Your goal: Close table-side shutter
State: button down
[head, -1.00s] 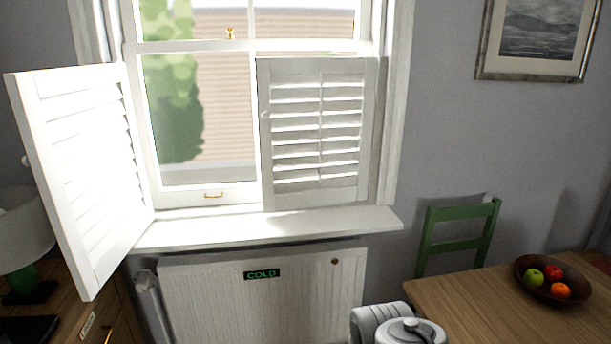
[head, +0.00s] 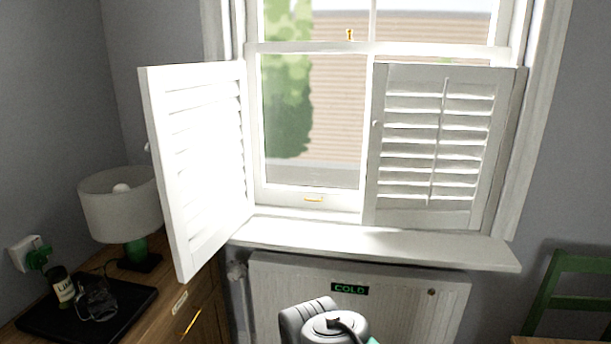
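The right-hand shutter (head: 433,145), on the side of the table, is a white louvred panel lying across the lower right half of the window, flat or nearly flat against it. A small knob (head: 376,124) shows at its left edge. The left-hand shutter (head: 200,165) is swung open into the room, beside the lamp. The lower left window pane is uncovered. Part of my arm shows at the bottom middle, but my gripper is out of view.
A white sill (head: 375,245) and a radiator (head: 400,306) marked COLD lie below the window. A wooden cabinet (head: 205,305) with a lamp (head: 121,204), a black tray (head: 60,325) and a bottle (head: 61,286) stands left. A green chair (head: 548,293) is at right.

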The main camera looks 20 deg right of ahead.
aim_at(406, 98)
jog(key=u, duration=0.35)
jog(key=i, duration=0.85)
jog(key=z, duration=0.4)
jog(key=i, duration=0.6)
jog(key=z, duration=0.55)
